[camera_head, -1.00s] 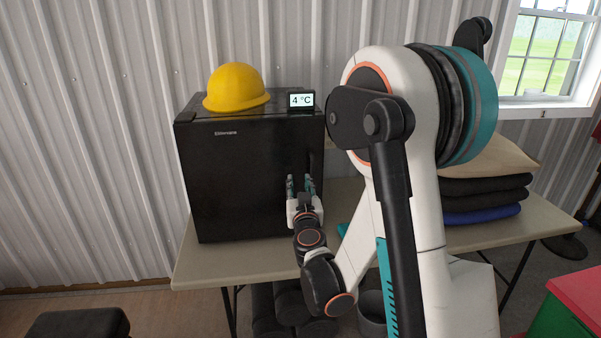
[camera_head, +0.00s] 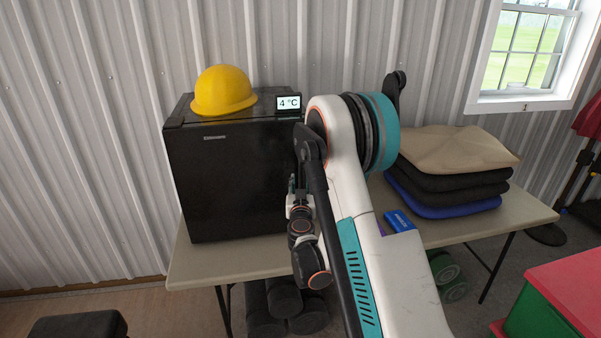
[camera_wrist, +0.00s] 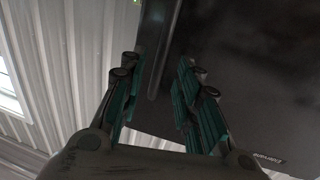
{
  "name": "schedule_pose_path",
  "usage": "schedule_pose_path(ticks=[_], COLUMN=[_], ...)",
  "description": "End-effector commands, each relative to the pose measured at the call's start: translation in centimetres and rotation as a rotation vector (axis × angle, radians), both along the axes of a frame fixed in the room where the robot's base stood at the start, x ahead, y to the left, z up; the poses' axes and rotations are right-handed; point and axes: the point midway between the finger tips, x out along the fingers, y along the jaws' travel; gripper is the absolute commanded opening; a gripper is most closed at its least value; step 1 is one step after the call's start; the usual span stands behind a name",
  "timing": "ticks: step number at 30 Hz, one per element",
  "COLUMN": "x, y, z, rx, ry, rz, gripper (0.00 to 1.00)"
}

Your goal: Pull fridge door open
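The black fridge (camera_head: 225,180) stands on a folding table, its door looking shut. In the wrist view the dark door front (camera_wrist: 250,80) fills the right half, with a long vertical handle or grip strip (camera_wrist: 160,55) near the door's edge. My gripper (camera_head: 297,183) is at the right part of the door front, and my arm hides the fridge's right side. In the wrist view my gripper (camera_wrist: 158,98) is open, its teal-padded fingers apart on either side of the strip's line. Nothing shows clamped between them; I cannot tell whether they touch the door.
A yellow hard hat (camera_head: 223,91) and a temperature display (camera_head: 288,103) sit on the fridge. Folded cloths (camera_head: 450,175) and a blue box (camera_head: 398,221) lie on the table (camera_head: 225,262) to the right. A red-lidded green crate (camera_head: 570,290) stands front right.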

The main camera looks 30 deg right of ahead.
Motion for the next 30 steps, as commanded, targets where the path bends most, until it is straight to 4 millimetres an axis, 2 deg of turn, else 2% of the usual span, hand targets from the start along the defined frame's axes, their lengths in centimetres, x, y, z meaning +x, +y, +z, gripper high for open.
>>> schedule_pose_path(ticks=[3,9,22,26,30], x=[2.0,4.1,4.9,4.9,4.9], y=[-1.1,-2.1,-2.5,-2.5,-2.5], z=[-0.2,-0.2,-0.1,-0.1,-0.1], rx=[0.000,0.000,0.000,0.000,0.000], ry=[0.000,0.000,0.000,0.000,0.000], rz=[-0.001,0.000,0.000,0.000,0.000], gripper=[0.30,0.30,0.30,0.01,0.00])
